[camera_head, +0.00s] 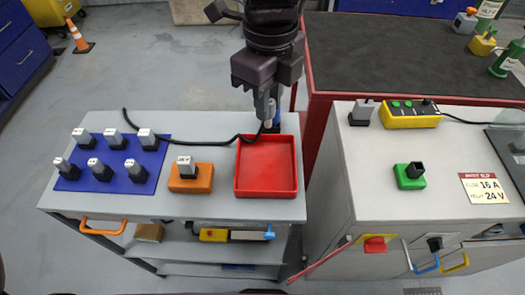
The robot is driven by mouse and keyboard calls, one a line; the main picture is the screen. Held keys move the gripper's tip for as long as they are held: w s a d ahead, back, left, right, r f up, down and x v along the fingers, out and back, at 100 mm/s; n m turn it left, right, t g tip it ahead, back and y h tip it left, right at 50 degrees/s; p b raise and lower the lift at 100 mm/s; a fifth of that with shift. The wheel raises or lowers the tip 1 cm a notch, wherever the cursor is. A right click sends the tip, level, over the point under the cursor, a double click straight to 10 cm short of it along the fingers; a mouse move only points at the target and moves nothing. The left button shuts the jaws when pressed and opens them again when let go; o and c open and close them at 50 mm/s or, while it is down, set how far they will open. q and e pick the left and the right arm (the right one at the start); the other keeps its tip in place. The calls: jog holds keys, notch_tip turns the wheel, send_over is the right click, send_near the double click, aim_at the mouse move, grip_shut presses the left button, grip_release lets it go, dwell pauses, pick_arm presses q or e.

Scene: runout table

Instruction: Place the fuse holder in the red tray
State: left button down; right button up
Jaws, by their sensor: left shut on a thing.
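My left gripper (266,103) comes down from the top of the view, over the back edge of the red tray (266,192). It is shut on a small grey piece, which looks like the fuse holder (271,110). The fingers partly hide it. A black lead (195,143) runs across the left table and up toward this piece. The red tray lies on the right end of the left table and looks empty. My right gripper is not in view.
A blue mat (125,187) bears several grey-topped black plugs; another sits on an orange block (191,180). The right cabinet holds a green block (409,177), a yellow box (410,117) and a slip (483,188). A red-framed dark table (410,55) stands behind.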

aim_at(266, 125)
pick_arm(q)
jog(key=f, duration=0.8)
jog(key=shift+w+a+f, duration=0.15)
jog(key=shift+a+f, duration=0.05)
jog(key=shift+f, duration=0.15)
notch_tip(266, 125, down, 5)
jog(key=shift+f, duration=0.35)
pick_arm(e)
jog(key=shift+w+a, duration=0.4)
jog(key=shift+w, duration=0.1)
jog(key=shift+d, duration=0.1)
